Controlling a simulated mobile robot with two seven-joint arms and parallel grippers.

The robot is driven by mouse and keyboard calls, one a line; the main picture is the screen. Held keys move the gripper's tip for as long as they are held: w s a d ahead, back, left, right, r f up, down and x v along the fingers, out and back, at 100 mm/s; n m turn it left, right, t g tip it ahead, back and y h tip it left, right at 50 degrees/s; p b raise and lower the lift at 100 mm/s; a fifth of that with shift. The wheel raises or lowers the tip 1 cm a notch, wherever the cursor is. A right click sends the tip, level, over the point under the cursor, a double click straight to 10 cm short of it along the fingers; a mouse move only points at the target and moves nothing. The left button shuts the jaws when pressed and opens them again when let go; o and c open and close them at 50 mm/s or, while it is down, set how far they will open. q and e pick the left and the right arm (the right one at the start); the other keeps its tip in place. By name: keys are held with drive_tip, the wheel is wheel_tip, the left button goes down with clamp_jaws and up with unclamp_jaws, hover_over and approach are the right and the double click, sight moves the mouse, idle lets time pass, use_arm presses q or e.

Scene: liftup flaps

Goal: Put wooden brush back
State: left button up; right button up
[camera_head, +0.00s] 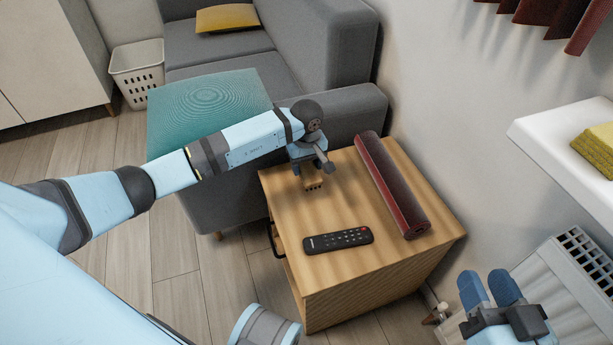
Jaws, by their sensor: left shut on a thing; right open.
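The wooden brush (313,184) is a small light-brown block seen just below my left gripper (309,172). My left gripper is shut on it, over the back left part of the wooden cabinet top (330,215). The arm and gripper hide most of the brush, and I cannot tell whether it touches the top. My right gripper (488,288) is at the lower right, beside the cabinet and in front of the radiator. Its two blue fingers are apart and empty.
A black remote (338,240) and a dark red roll (392,186) lie on the cabinet. A white shelf (560,140) with a yellow cloth (597,150) juts from the right wall. A radiator (570,270) stands below. A grey sofa (330,50) is behind.

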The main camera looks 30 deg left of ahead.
sight(306, 166)
use_arm(q)
wheel_tip(306, 166, down, 4)
drive_tip(key=shift+b, duration=0.7)
drive_tip(key=shift+r, duration=0.1)
drive_tip(key=o, duration=0.8)
use_arm(e)
drive_tip(key=shift+w+d+r+n+t, duration=0.1)
drive_tip(key=shift+w+d+n+t, duration=0.2)
drive_tip(key=shift+w+n, duration=0.2)
use_arm(q)
drive_tip(key=shift+r, duration=0.1)
wheel_tip(306, 166, up, 11)
drive_tip(key=p, duration=0.4)
drive_tip(key=shift+f, duration=0.2)
drive_tip(key=shift+r, duration=0.6)
use_arm(e)
drive_tip(key=shift+s+a+r+m, duration=0.2)
drive_tip(key=shift+s+r+m, duration=0.15)
drive_tip(key=shift+r+m, duration=0.2)
drive_tip(key=shift+s+a+r+m, duration=0.2)
drive_tip(key=shift+s+r+m, duration=0.15)
drive_tip(key=shift+r+m, duration=0.15)
